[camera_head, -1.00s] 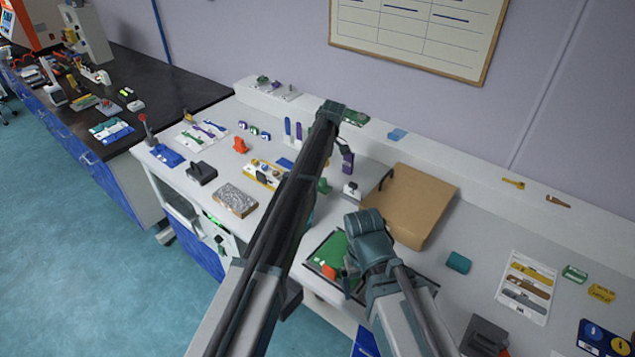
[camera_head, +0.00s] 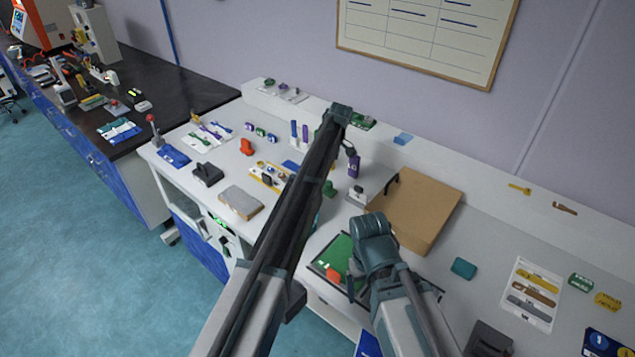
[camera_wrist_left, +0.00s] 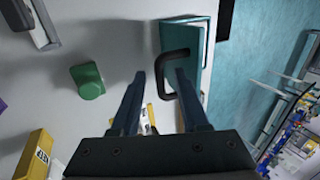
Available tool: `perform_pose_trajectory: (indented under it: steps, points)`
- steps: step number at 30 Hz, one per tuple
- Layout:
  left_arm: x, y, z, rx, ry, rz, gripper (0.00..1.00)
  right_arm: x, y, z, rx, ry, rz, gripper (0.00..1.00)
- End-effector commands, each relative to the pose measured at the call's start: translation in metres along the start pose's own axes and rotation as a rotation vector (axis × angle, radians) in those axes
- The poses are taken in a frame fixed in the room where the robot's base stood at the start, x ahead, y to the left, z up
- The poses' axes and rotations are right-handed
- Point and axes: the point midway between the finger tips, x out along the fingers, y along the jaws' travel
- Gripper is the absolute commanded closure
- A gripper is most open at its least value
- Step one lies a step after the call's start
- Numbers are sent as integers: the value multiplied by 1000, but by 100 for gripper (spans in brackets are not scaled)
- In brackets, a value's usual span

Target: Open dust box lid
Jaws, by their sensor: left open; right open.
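In the left wrist view a teal panel with a white edge (camera_wrist_left: 202,32) bears a black loop handle (camera_wrist_left: 163,68); it looks like the dust box lid, and it appears closed. My left gripper (camera_wrist_left: 160,75) is open there, its two fingers apart. The handle lies between them and overlaps the right finger; I cannot tell whether they touch. In the head view my left arm hides this gripper. My right gripper (camera_head: 353,287) is largely hidden by its own arm, low beside the green tray, with nothing seen in it.
A green tray (camera_head: 340,247) holds a red piece. A green knob (camera_wrist_left: 88,80) and a yellow block (camera_wrist_left: 34,155) are left of the left gripper. Teal floor lies beyond the table edge.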

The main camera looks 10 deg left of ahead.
Motion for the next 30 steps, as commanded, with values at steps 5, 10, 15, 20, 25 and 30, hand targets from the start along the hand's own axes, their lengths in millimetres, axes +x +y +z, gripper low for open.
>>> perform_pose_trajectory:
  steps: [5, 10, 15, 20, 25, 30]
  points:
    - [-17, -1, 0, 0, 0, 1, 55, -15, 2, 1, 0, 0, 0, 9]
    - [-41, -2, 0, 1, 0, 2, 55, -37, 4, 2, -1, 0, 0, 9]
    - [-71, -2, -1, 1, 1, 3, 55, -63, 6, 4, -2, 0, 0, 9]
    - [-98, -2, 0, 0, 2, 4, 55, -87, 8, 5, -3, 0, 0, 9]
    - [-115, -1, 0, -1, 2, 4, 55, -102, 10, 6, 1, 0, -1, 9]
    - [-118, 0, 0, -1, 2, 5, 55, -105, 10, 6, 2, 0, -1, 9]
